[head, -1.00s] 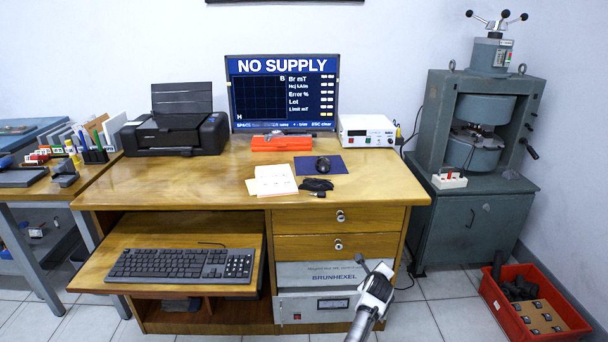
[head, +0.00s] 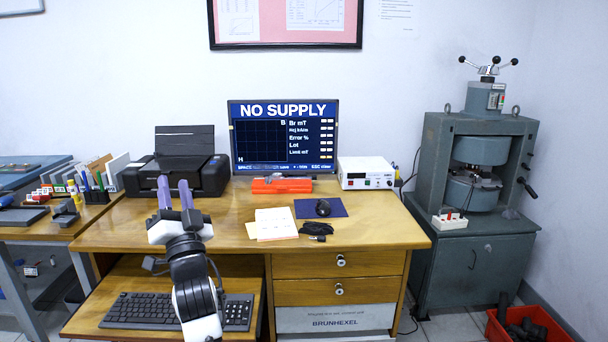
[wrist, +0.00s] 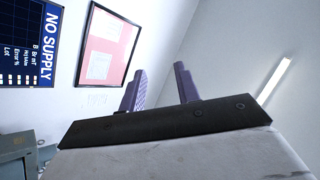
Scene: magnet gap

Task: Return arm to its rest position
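My gripper (head: 175,194) is raised in the head view, in front of the left part of the wooden desk and above the keyboard. Its two purple fingers point up and stand apart with nothing between them. In the wrist view my gripper (wrist: 160,88) also shows spread, empty fingers against the white wall. My arm covers part of the keyboard and the pulled-out shelf.
The wooden desk (head: 370,237) carries a printer (head: 176,172), a monitor (head: 284,140), papers and a white instrument (head: 366,173). A keyboard (head: 150,309) lies on the shelf below. A grey magnet machine (head: 475,190) stands right, with a red crate (head: 497,328) near it.

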